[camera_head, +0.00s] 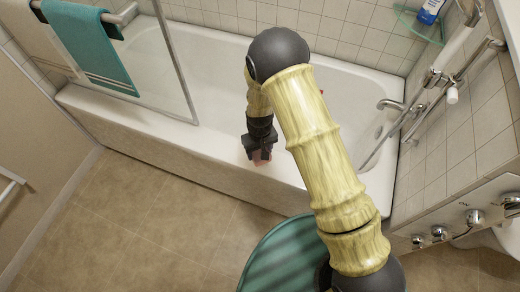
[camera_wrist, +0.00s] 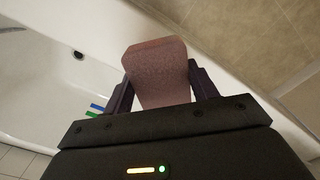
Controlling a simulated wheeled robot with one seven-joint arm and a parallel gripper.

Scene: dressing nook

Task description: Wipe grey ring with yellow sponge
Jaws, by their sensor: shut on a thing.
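My gripper (camera_head: 259,146) is shut on a pinkish-brown block (camera_wrist: 158,72), which looks like a sponge but is not yellow in these views. The block sits between the two dark fingers in the wrist view (camera_wrist: 162,88). In the head view the gripper points down over the front rim of the white bathtub (camera_head: 215,140), with the block (camera_head: 261,157) low between the fingers. I cannot tell whether the block touches the rim. I make out no clear grey ring on the tub; my arm hides part of the tub inside.
A glass screen (camera_head: 172,60) and a teal towel (camera_head: 92,45) are at the left. Taps and pipes (camera_head: 400,110) line the right wall. A teal round-edged thing (camera_head: 272,255) stands in front. Blue and green strips (camera_wrist: 96,107) show in the tub. Floor at left is clear.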

